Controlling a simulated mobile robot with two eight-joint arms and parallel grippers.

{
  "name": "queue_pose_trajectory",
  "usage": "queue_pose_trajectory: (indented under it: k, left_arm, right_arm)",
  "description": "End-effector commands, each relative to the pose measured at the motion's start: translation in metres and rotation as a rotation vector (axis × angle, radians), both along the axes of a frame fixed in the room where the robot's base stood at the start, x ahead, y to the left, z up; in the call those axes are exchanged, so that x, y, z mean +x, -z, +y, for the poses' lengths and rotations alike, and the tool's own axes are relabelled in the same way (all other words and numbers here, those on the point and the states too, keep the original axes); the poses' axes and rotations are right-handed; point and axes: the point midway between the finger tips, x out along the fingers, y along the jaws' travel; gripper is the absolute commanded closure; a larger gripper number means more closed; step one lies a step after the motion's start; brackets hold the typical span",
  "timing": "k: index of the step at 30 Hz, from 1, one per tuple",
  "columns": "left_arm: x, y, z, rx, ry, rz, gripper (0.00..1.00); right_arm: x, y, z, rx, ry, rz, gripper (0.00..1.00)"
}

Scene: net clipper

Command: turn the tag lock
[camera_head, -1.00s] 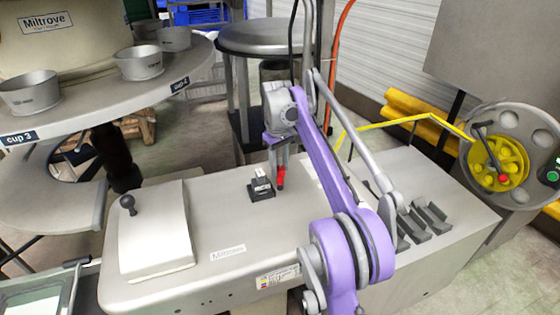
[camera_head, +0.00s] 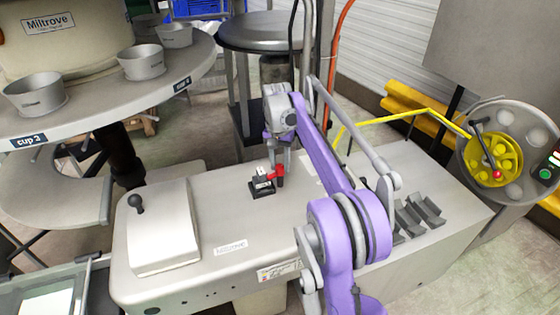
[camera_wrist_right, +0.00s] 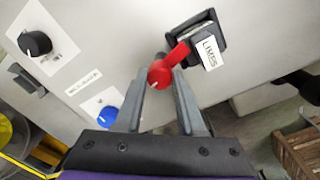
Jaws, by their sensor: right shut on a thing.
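The tag lock is a small red knob with a short red lever (camera_head: 277,171) on top of the grey machine. It sits beside a black holder (camera_head: 262,188) that carries a white tag. In the right wrist view the red knob (camera_wrist_right: 159,75) is between the fingertips of my right gripper (camera_wrist_right: 163,84), which is shut on it. The red lever reaches from the knob to the edge of the black holder (camera_wrist_right: 206,30), beside the white tag (camera_wrist_right: 209,54) with printed letters. In the head view my right gripper (camera_head: 279,165) comes down from above onto the lock. My left gripper is not in view.
A round table with metal cups (camera_head: 141,62) is at the back left. A yellow wheel (camera_head: 494,160) is at the right.

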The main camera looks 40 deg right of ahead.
Motion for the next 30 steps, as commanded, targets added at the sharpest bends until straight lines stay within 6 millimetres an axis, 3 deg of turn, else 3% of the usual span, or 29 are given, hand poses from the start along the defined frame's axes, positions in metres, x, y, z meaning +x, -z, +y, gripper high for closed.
queue_pose_trajectory:
  k: [12,30]
  left_arm:
    - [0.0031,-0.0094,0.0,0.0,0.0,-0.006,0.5]
    - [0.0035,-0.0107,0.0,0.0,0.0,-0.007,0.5]
  right_arm:
    - [0.0004,-0.0016,-0.0012,-0.002,0.235,-0.002,1.0]
    - [0.0003,-0.0011,-0.0014,-0.002,0.285,-0.003,1.0]
